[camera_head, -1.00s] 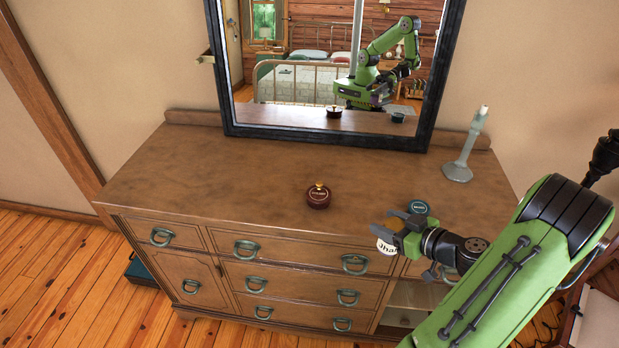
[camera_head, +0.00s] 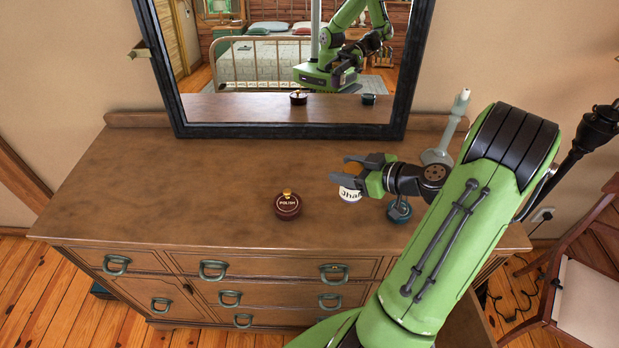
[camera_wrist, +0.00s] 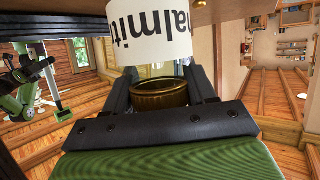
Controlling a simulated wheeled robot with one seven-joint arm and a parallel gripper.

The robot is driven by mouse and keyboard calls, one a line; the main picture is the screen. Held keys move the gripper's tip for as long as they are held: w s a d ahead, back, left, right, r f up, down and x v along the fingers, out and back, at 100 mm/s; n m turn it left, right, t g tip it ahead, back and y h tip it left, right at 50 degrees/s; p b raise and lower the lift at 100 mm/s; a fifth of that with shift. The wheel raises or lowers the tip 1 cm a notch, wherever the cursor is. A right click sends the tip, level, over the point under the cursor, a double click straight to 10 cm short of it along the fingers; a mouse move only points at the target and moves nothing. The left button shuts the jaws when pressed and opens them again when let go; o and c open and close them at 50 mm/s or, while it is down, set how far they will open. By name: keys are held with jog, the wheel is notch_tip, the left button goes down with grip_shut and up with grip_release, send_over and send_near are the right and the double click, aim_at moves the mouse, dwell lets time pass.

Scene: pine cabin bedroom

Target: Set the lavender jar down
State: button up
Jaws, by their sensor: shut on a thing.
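My gripper (camera_head: 345,168) is shut on a jar (camera_head: 350,194) with a white label and a brass-orange lid, over the right half of the dresser top. In the wrist view the jar's label (camera_wrist: 155,30) appears upside down, with only some letters showing, and its brass lid (camera_wrist: 159,95) sits between the fingers. No lavender wording can be read. The head view does not show clearly whether the jar's base touches the wood or hangs just above it.
On the dresser top (camera_head: 190,185), a dark red polish jar (camera_head: 288,206) stands left of the held jar. A teal jar (camera_head: 400,212) stands close on its right, partly covered by my wrist. A pale candlestick (camera_head: 441,150) and the mirror (camera_head: 290,131) are behind. The left side is clear.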

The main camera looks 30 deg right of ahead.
aim_at(346, 189)
notch_tip(346, 189, down, 7)
jog(key=shift+s+r, duration=0.1)
jog(key=shift+r, duration=0.1)
jog(key=shift+f+b, duration=0.25)
jog(key=shift+b, duration=0.25)
jog(key=o, duration=1.3)
jog(key=shift+r, duration=0.1)
jog(key=shift+r, duration=0.1)
